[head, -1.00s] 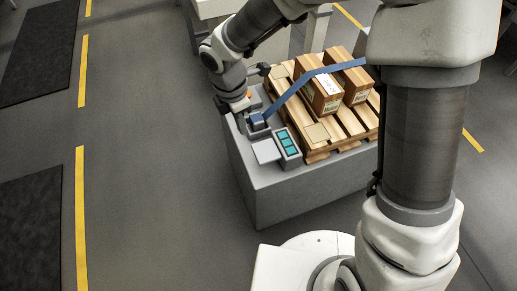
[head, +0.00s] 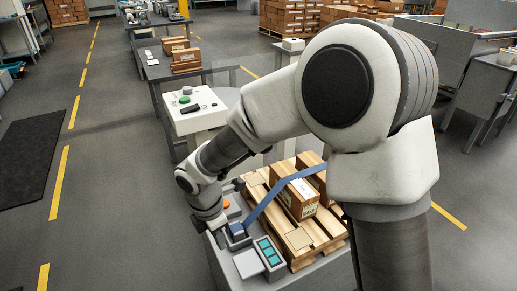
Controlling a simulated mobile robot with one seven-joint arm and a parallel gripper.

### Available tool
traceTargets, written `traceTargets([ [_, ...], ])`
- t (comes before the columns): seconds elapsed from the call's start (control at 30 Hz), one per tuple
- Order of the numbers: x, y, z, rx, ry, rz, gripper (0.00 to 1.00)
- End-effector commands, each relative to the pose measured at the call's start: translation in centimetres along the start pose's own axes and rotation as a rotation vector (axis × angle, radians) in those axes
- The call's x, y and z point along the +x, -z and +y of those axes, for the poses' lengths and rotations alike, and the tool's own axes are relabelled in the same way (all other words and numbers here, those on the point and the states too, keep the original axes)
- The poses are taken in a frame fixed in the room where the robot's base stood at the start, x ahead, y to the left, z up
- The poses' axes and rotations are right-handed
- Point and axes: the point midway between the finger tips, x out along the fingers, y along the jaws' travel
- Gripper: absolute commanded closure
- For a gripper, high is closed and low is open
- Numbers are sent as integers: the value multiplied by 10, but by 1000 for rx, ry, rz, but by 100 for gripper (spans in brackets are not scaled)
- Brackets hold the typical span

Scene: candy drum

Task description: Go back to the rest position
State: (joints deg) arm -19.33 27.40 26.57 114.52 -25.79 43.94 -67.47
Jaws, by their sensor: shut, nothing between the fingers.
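My gripper (head: 216,229) is at the lower left end of my arm, small and partly hidden behind my wrist. It is shut and points down at the left edge of the grey bench (head: 222,262). It is close to a small blue block (head: 236,231); I cannot tell whether they touch. A blue strap (head: 272,199) runs from near that block up to the cartons. No separate mark of a rest position is visible.
A wooden pallet (head: 299,243) with brown cartons (head: 296,198) lies on the bench. A grey box with teal cells (head: 269,252) and a pale plate (head: 248,264) lie in front. A white control stand (head: 193,118) is behind. Open floor (head: 115,200) lies left.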

Motion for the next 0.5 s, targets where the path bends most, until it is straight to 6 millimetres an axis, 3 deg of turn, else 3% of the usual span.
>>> traceTargets([
  [0.13, -9, -11, -3, 57, -11, -13, 100],
  [0.27, -34, -40, -16, 228, -38, -41, 100],
  [0.5, -92, -100, -63, 699, -121, -78, 100],
])
